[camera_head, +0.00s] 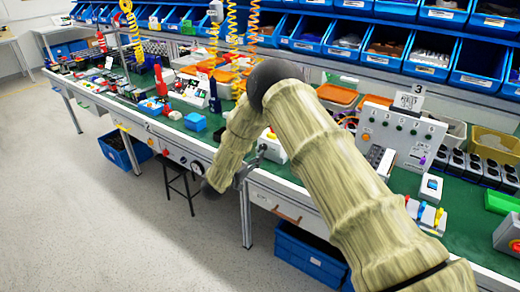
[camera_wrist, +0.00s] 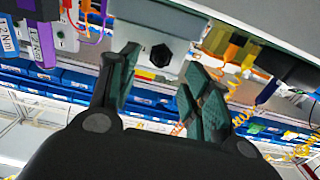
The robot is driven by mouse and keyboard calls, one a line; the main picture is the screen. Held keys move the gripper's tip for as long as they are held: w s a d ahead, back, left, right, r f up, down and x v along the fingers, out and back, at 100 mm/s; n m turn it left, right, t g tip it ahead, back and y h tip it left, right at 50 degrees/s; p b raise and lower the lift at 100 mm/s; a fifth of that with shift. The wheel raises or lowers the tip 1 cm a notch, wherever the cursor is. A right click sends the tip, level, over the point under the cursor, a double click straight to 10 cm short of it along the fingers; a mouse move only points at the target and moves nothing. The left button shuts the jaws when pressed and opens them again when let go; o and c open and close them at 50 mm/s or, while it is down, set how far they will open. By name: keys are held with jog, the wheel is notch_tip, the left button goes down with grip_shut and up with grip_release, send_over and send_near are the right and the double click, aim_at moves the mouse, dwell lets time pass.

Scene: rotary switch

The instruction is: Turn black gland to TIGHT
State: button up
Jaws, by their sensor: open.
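In the wrist view, a black hexagonal gland (camera_wrist: 161,55) sits on the face of a light grey box (camera_wrist: 142,38). A small red and yellow label shows on the box below the gland. My gripper (camera_wrist: 158,80) is open, with its two dark green fingers spread on either side of the gland in the picture. The gland lies between and beyond the fingertips; I see no clear contact. In the head view, my arm covers much of the bench front, and I cannot make out the gland there or tell the fingers' state.
The green-topped workbench (camera_head: 465,235) carries several devices, including a white control panel (camera_head: 400,137) at right. Blue bins (camera_head: 425,52) line the back. In the wrist view, a purple-and-white part (camera_wrist: 42,45) is at left and yellow parts (camera_wrist: 217,40) are at right. The floor at left is clear.

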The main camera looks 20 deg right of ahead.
aim_at(261, 149)
jog(key=shift+p+x, duration=0.4)
jog(key=shift+x, duration=2.15)
jog(key=c, duration=1)
jog(key=shift+c, duration=0.2)
